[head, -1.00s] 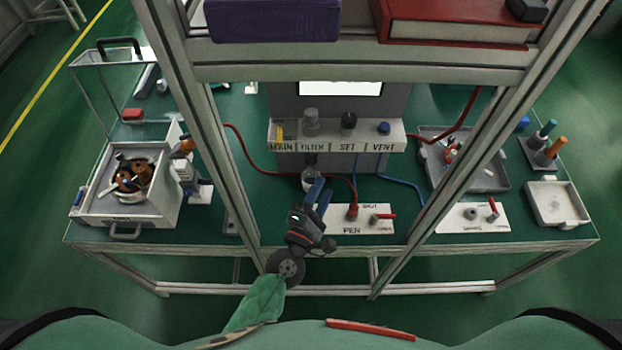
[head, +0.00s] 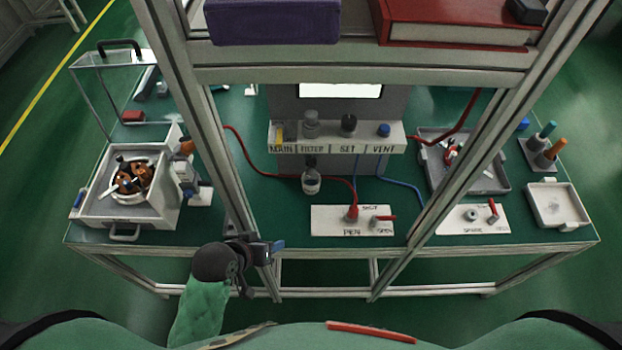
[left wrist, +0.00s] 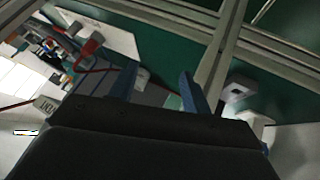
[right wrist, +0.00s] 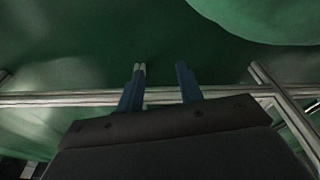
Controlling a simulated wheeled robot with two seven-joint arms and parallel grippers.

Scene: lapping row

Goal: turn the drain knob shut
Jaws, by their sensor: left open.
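No label reading "drain" is legible. A small grey knob with a red lever (head: 384,218) sits on a white plate (head: 330,222) marked SHUT and OPEN; the lever points right, towards the OPEN side. A similar red-levered knob (head: 493,211) is on the spare plate (head: 460,222). My left gripper (head: 277,246) is open and empty at the table's front edge, left of the first plate and apart from it. Its spread blue fingers show in the left wrist view (left wrist: 160,84). My right gripper (right wrist: 160,80) is open and empty over green floor, outside the head view.
Frame posts (head: 228,160) and (head: 470,140) stand between me and the table. A red hose (head: 290,175) and a blue hose (head: 398,181) cross the tabletop. A shelf with several knobs (head: 340,135) is behind. A box with parts (head: 150,208) is at left, trays at right.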

